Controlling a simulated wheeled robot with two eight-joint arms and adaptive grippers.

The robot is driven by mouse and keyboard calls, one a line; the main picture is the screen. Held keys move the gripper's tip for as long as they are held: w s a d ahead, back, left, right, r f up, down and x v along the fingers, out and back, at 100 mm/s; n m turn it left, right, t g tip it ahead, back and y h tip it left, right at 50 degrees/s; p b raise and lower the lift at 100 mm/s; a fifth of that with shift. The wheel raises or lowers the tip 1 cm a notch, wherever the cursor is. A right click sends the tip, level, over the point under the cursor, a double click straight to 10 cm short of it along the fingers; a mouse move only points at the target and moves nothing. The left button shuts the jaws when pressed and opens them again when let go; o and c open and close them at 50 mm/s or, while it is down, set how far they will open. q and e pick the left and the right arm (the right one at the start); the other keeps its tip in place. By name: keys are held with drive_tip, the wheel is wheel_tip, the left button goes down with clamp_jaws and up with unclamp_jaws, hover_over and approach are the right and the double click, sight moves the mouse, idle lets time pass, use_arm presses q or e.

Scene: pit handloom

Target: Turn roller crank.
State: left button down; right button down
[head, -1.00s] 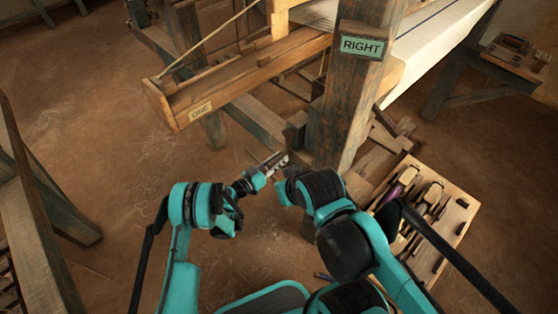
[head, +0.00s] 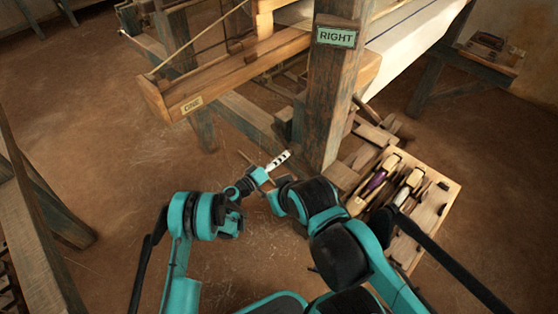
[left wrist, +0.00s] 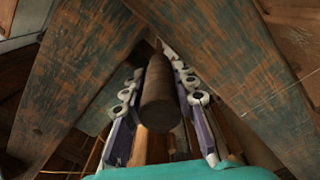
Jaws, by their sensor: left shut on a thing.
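In the left wrist view, a brown round wooden grip (left wrist: 159,95), apparently the roller crank's handle, lies lengthwise between the two fingers of my left gripper (left wrist: 160,108). The fingers are shut on its sides. In the head view my left gripper (head: 279,160) is at the foot of the loom's right post (head: 330,105), just left of it. The handle is too small to make out there, and the rest of the crank and the roller are hidden. My right arm reaches in from the lower right, but its fingers do not show.
The post bears a green RIGHT sign (head: 336,37). A long wooden box beam labelled ONE (head: 192,106) juts out to the left. A wooden tool tray (head: 441,201) with several tools lies right of my right arm. The floor at left is clear up to a bench (head: 40,215).

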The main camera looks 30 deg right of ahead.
use_arm(q)
drive_tip(key=shift+s+d+r, duration=0.2)
drive_tip(key=shift+s+r, duration=0.1)
drive_tip(key=shift+r, duration=0.05)
idle(0.3)
drive_tip(key=c, duration=1.2)
unclamp_jaws()
wheel_tip(320, 180, up, 10)
